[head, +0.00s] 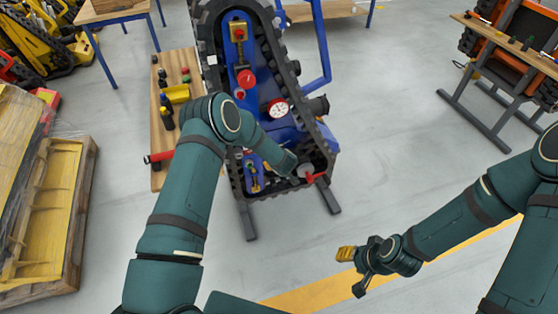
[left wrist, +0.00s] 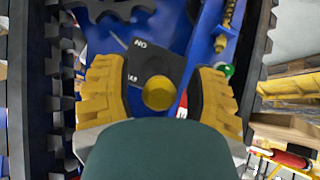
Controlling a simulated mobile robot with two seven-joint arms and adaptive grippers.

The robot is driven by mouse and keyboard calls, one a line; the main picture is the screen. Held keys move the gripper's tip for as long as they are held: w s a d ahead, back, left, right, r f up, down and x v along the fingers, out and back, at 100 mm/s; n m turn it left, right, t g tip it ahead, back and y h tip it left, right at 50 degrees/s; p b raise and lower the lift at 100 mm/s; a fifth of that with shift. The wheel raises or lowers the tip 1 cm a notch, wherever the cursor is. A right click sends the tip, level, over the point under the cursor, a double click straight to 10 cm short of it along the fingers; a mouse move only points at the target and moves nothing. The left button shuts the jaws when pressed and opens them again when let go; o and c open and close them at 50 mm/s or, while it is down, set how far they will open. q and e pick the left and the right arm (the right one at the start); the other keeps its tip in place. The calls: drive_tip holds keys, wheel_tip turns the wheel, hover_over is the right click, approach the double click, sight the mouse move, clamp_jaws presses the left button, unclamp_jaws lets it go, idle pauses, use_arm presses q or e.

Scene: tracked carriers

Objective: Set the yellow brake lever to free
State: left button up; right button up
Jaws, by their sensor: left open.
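The yellow knob (left wrist: 158,93) of a lever is seen nearly end-on in the left wrist view, in front of a dark plate with pale lettering (left wrist: 140,60), partly covered. My left gripper (left wrist: 158,75) is open, its yellow fingers on either side of the knob with gaps showing. Which way the lever leans I cannot tell. In the head view my left wrist hides this gripper and the knob, at the lower end of the blue tracked carrier (head: 285,130). My right gripper (head: 352,270) is open and empty, low over the floor, apart from the carrier.
The carrier's panel has a red button (head: 246,78), a white gauge (head: 278,109) and a lever with a green knob (left wrist: 226,70) beside my left gripper. Black tracks (head: 328,135) flank it. A wooden bench (head: 158,110) stands left, a pallet (head: 75,225) further left.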

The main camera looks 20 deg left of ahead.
use_arm(q)
drive_tip(key=v, duration=1.1)
drive_tip(key=shift+s+d+r, duration=0.1)
drive_tip(key=s+d+f+m+g+h+b, duration=0.1)
drive_tip(key=s+d+f+m+g+h, duration=0.1)
drive_tip(key=s, duration=0.7)
drive_tip(key=s+d+f+m+g+h+b, duration=0.2)
drive_tip(key=s+f, duration=0.1)
drive_tip(key=s, duration=0.5)
drive_tip(key=s+d+f+m+g+h+b, duration=0.1)
drive_tip(key=s+d+f+m+h+b, duration=0.1)
drive_tip(key=s, duration=0.7)
drive_tip(key=shift+s+f+m+g+h, duration=0.35)
drive_tip(key=shift+f+m+h, duration=0.2)
drive_tip(key=shift+f, duration=0.25)
